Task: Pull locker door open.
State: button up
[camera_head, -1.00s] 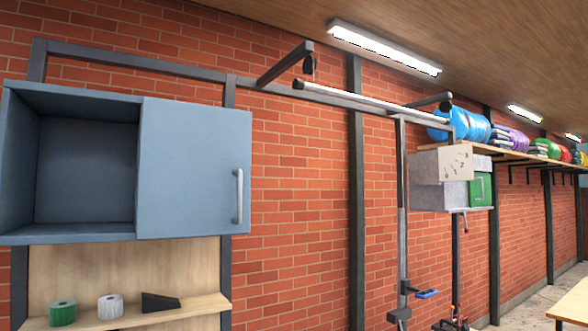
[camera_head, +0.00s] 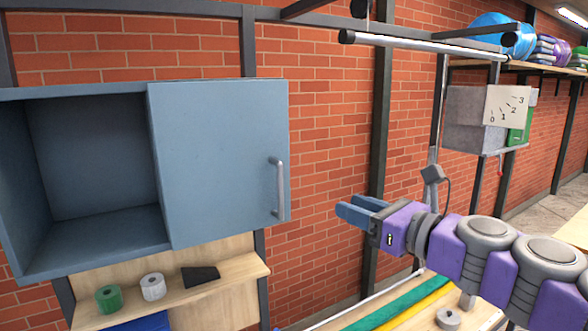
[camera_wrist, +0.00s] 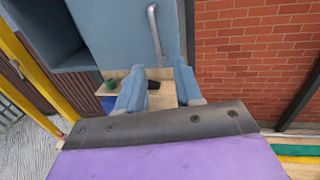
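The blue locker (camera_head: 80,88) hangs on the brick wall at the left of the head view. Its left half is an open, empty compartment. Its right half is covered by a flat blue door (camera_head: 215,160), which looks closed. A silver vertical bar handle (camera_head: 278,190) sits near the door's right edge; it also shows in the wrist view (camera_wrist: 155,35). My gripper (camera_head: 348,209) is to the right of the handle and apart from it. In the wrist view my gripper (camera_wrist: 158,88) has its two blue fingers spread apart with nothing between them, below the handle.
Below the locker, a wooden shelf (camera_head: 225,281) holds a green roll (camera_head: 109,298), a white roll (camera_head: 153,287) and a black wedge (camera_head: 200,275). A metal bar (camera_head: 420,42) runs overhead. A grey box (camera_head: 466,120) hangs at the right. Bare brick wall lies right of the door.

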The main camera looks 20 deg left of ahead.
send_near(282, 184)
jog(key=a, duration=0.1)
jog(key=p+x, duration=0.1)
jog(key=x, duration=0.9)
jog(key=shift+a+p, duration=0.3)
jog(key=shift+a, duration=0.1)
jog(key=shift+w+d+r, duration=0.1)
jog(key=shift+w+d, duration=0.05)
jog(key=shift+d, duration=0.4)
jog(key=shift+w+d+r, duration=0.1)
jog(key=shift+d, duration=0.45)
jog(key=shift+a+f, duration=0.15)
jog(key=shift+a, duration=0.6)
jog(key=c, duration=0.4)
grip_shut()
jog(key=shift+d, duration=0.1)
